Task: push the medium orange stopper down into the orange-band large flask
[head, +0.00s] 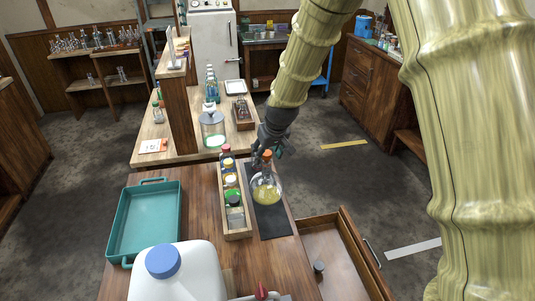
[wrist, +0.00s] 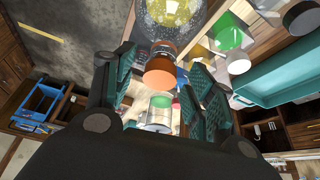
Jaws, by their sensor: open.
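The large flask (head: 266,192), round and holding yellow liquid, stands on the dark mat (head: 272,222). The orange stopper (head: 267,155) is at the top of its neck; how deep it sits cannot be told. In the wrist view the orange stopper (wrist: 160,74) shows in front of a brownish-orange band (wrist: 163,48) on the neck, with the flask's body (wrist: 172,12) beyond. My gripper (head: 264,153) is at the neck. In the wrist view my gripper (wrist: 164,66) is open, its teal-padded fingers on either side of the stopper with gaps showing.
A wooden rack (head: 245,225) of capped bottles stands just left of the flask. A teal tray (head: 113,225) and a white jug (head: 180,278) with a blue cap are farther left. An open drawer (head: 345,265) juts out at the front right.

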